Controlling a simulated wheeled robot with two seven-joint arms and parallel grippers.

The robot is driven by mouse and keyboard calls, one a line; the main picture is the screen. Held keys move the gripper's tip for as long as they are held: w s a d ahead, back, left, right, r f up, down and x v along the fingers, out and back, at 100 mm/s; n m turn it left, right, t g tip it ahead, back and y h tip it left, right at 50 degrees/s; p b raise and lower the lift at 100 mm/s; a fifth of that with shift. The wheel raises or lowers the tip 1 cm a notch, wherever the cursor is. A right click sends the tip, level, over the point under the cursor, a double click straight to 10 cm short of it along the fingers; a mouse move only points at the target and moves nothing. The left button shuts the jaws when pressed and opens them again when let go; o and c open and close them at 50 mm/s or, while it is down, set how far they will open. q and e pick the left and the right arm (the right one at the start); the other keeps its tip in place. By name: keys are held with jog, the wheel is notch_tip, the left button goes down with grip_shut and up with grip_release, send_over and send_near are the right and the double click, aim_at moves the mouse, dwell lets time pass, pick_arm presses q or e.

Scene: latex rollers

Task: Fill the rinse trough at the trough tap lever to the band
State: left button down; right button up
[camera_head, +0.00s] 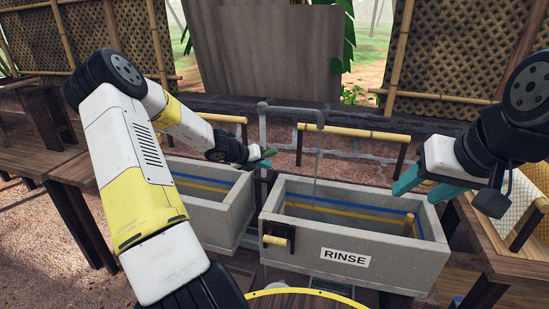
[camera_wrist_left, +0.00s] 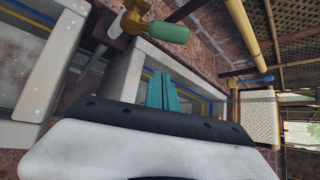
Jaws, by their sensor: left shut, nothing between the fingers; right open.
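The grey rinse trough (camera_head: 400,258) carries a RINSE label, with blue and yellow bands (camera_head: 345,216) along its inner wall. I cannot tell the water level. A grey pipe (camera_head: 263,130) rises behind it and bends over to a spout (camera_head: 320,127); a thin grey line hangs from there into the trough, water or pipe unclear. The tap lever, a green handle on a brass fitting, shows in the left wrist view (camera_wrist_left: 168,32). My left gripper (camera_head: 262,160) is shut and empty close to the lever, apart in the wrist view (camera_wrist_left: 162,92). My right gripper (camera_head: 420,188) is open above the trough's right end.
A second grey trough (camera_head: 215,205) stands to the left. A wooden peg (camera_head: 276,240) sticks out from the rinse trough's front left. Bamboo rails (camera_head: 350,132) run behind, a wooden bench (camera_head: 30,160) stands at the far left, and a wooden rack (camera_head: 500,250) at the right.

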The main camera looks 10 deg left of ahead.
aim_at(271, 154)
pick_arm(q)
jog(key=shift+w+d+f, duration=0.1)
jog(key=shift+w, duration=1.3)
jog(key=shift+w+d, duration=0.1)
jog(key=shift+w, duration=1.25)
jog(key=shift+a+r+h, duration=0.15)
jog(key=shift+r+h, duration=0.05)
jog(key=shift+h, duration=0.2)
jog(key=shift+a+r+n+t+h, duration=0.3)
jog(key=shift+a+r+n+h, duration=0.25)
jog(key=shift+n+h, duration=0.35)
jog(key=h, duration=0.1)
jog(key=a+r+n+h, duration=0.1)
jog(key=shift+a+t+h, duration=0.15)
jog(key=shift+t+h, duration=0.15)
jog(key=shift+a+r, duration=0.1)
jog(key=shift+a, duration=0.05)
jog(key=shift+w+a, duration=0.1)
